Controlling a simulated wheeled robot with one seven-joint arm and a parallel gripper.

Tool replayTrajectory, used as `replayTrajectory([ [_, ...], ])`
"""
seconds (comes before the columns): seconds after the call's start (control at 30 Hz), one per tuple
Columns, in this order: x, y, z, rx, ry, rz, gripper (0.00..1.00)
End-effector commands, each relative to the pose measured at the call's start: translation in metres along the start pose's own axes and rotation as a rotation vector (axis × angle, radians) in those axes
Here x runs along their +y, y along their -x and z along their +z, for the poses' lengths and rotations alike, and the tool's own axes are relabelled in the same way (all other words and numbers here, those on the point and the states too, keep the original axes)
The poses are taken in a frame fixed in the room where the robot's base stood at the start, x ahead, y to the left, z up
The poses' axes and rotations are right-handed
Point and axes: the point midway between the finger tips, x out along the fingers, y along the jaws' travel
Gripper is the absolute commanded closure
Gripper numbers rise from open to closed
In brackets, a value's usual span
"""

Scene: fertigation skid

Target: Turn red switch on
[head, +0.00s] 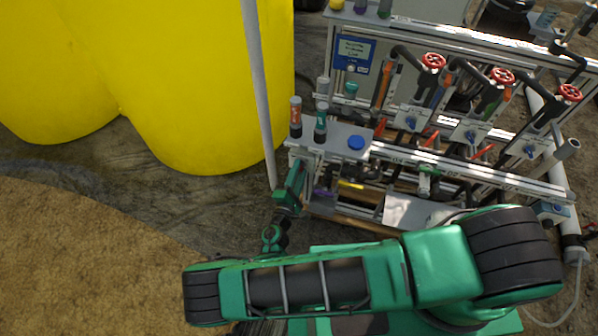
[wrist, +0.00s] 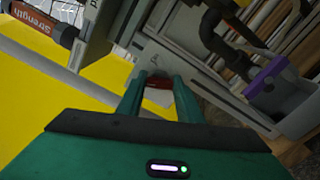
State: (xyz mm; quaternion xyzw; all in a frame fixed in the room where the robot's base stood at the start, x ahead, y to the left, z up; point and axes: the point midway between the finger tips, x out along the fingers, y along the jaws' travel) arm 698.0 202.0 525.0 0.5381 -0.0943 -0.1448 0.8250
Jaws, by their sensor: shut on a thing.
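The red switch (wrist: 158,82) shows in the wrist view as a small dark red piece between the fingertips, next to a grey metal panel. My gripper (wrist: 159,90) has its two green fingers closed on its sides. Whether the switch is on or off cannot be told, as the fingers and shadow cover most of it. In the head view my gripper (head: 300,168) reaches up to the left end of the skid's lower rail, and the switch there is hidden behind it.
A bottle with an orange label (head: 295,116) and a teal one (head: 320,123) stand just above my gripper on a grey shelf with a blue cap (head: 356,142). Yellow tanks (head: 200,90) and a grey pole (head: 258,85) stand left. Red valve wheels (head: 433,61) are right.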

Motion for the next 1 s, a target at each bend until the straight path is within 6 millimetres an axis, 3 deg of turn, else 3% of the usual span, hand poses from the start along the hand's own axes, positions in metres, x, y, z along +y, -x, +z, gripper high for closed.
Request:
replayTrajectory([
  [1.0,-0.0094,-0.0001,-0.0005,-0.007,-0.941,-0.008,0.9],
])
